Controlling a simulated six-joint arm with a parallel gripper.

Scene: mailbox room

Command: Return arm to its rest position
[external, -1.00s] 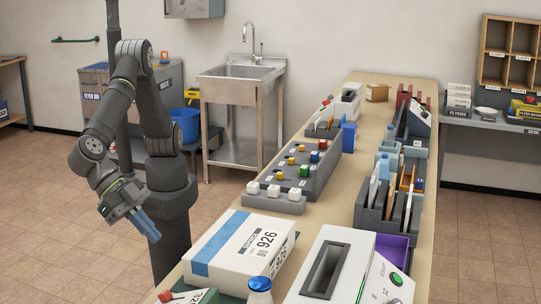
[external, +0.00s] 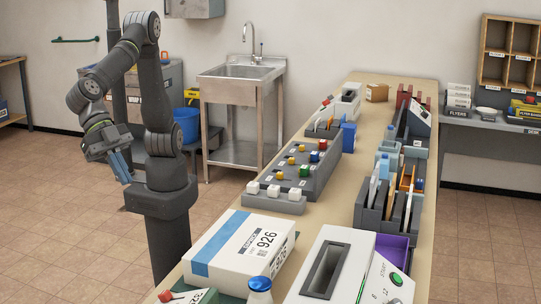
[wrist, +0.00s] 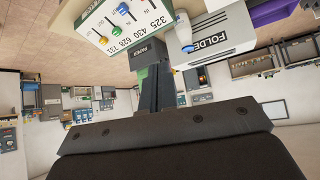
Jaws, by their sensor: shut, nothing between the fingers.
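My gripper (external: 120,166) hangs at the left of the external view, beside my own column and off the bench. Its blue fingers are together and point down and to the right, with nothing held. My arm is bent, with its elbow high and the forearm sloping down to the left.
A white parcel marked 926 (external: 240,246) lies on the long bench (external: 318,218) to the right of my arm. A button panel (external: 299,165) and a slotted sorter (external: 385,208) stand further along. A sink (external: 241,74) and a blue bucket (external: 185,124) are behind. Floor left of me is clear.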

